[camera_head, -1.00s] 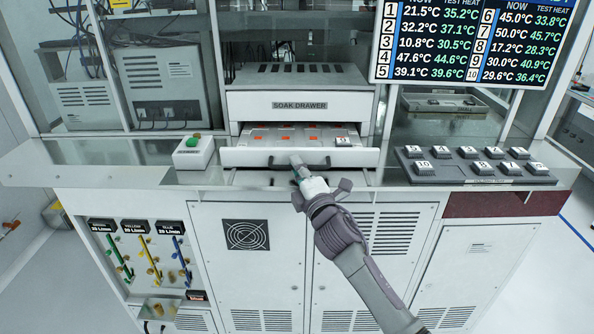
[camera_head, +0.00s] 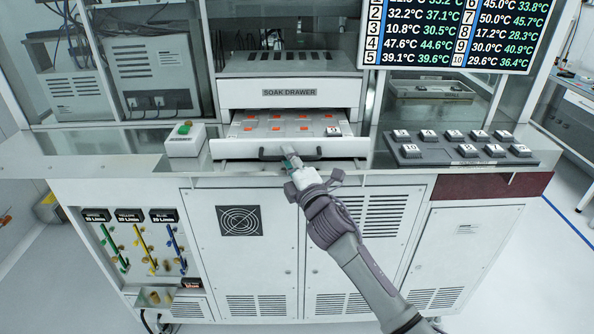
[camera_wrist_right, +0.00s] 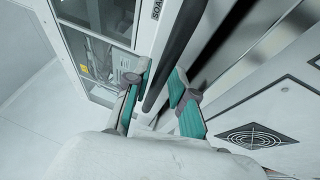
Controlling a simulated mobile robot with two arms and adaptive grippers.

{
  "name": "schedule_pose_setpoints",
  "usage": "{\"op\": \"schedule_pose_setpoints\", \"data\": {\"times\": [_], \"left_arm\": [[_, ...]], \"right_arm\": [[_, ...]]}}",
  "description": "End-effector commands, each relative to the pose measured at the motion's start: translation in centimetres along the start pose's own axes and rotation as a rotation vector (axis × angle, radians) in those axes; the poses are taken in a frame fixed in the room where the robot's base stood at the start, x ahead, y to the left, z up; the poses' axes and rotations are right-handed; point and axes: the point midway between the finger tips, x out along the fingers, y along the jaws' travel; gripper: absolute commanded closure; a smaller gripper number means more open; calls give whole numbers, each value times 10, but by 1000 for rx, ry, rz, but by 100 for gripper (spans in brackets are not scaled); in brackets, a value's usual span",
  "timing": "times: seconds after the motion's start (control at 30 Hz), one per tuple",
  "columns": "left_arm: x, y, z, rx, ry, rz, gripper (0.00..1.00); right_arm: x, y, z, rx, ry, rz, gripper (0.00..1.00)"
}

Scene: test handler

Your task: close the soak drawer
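The soak drawer (camera_head: 225,148) stands pulled out below the housing labelled SOAK DRAWER (camera_head: 290,92). Its dark bar handle (camera_head: 268,156) runs across the white front and shows as a black bar in the right wrist view (camera_wrist_right: 184,33). My right gripper (camera_head: 290,152) is at the middle of the handle. In the right wrist view my right gripper (camera_wrist_right: 161,78) has its teal-padded fingers apart, one on each side of the bar, with narrow gaps showing. I cannot tell whether either finger touches it. My left gripper is not in view.
Inside the drawer lies a tray with several orange-marked pieces and one white numbered block (camera_head: 334,131). A green button box (camera_head: 186,140) stands left of the drawer. A dark rack of numbered blocks (camera_head: 440,160) is on the right. A temperature screen (camera_head: 450,32) hangs above.

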Motion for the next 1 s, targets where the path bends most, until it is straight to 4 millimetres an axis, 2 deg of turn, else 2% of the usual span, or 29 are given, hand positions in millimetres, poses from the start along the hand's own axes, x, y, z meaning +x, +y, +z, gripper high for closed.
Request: {"op": "schedule_pose_setpoints", "data": {"times": [0.3,0.5,0.7,0.93,0.97,1.0], "left_arm": [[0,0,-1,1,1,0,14],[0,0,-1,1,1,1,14],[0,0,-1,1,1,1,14],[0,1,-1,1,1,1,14],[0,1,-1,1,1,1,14],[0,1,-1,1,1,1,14]], "right_arm": [[-66,-1,0,0,2,-2,75],[-99,-1,0,0,1,-2,75],[-112,0,0,0,1,0,75],[-113,0,0,0,1,0,75],[-113,0,0,0,1,0,77],[-113,1,0,-1,2,3,84]]}}
